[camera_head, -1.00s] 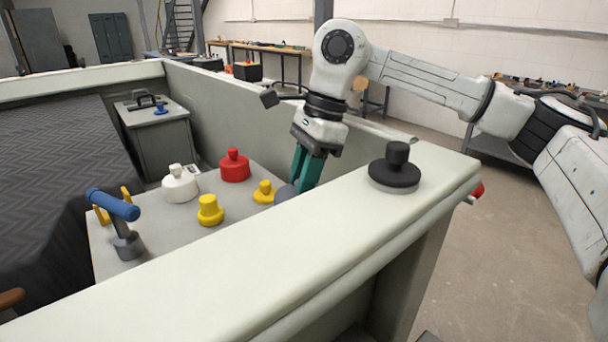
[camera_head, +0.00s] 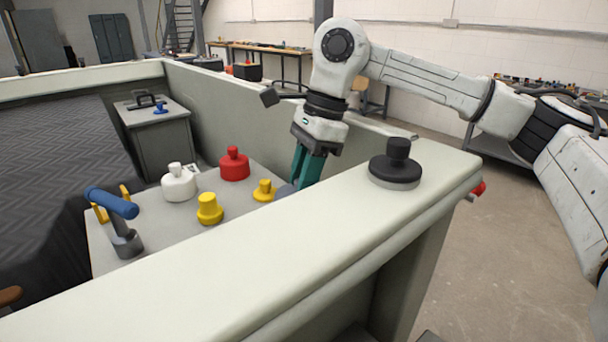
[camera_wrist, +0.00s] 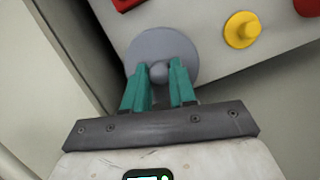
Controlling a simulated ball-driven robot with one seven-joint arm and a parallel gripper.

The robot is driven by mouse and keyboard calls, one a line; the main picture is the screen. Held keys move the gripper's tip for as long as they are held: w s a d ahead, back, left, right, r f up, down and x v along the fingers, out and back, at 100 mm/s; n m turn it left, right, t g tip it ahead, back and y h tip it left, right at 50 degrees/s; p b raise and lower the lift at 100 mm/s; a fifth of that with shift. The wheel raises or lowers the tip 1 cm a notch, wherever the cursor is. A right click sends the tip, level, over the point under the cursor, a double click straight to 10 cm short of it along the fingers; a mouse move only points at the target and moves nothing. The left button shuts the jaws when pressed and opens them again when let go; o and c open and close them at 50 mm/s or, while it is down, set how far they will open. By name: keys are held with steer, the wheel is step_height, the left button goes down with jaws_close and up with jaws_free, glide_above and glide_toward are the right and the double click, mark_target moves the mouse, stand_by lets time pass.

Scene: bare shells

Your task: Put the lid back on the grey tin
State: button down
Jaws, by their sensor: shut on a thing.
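My gripper (camera_head: 302,184) reaches down behind the light ledge, and its green fingers point at the console top. In the wrist view my gripper (camera_wrist: 161,70) is shut on the round knob of a grey disc-shaped lid (camera_wrist: 160,42). In the head view a sliver of this grey lid (camera_head: 284,190) shows left of the fingers, and the ledge hides the rest. The lid looks level there. Seen from above, the lid hides what is under it. I cannot make out the grey tin's body or tell whether the lid touches it.
A yellow knob (camera_head: 264,191) stands close left of my gripper. A red container (camera_head: 234,165), a white one (camera_head: 179,184), a yellow one (camera_head: 210,210) and a blue-handled lever (camera_head: 118,206) stand on the console top (camera_head: 163,238). A black knob (camera_head: 396,165) sits on the ledge (camera_head: 235,280).

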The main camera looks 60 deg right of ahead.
steer(key=shift+c, duration=1.8)
jaws_free()
steer(key=shift+r+p, duration=2.1)
steer(key=shift+r, duration=1.4)
jaws_close()
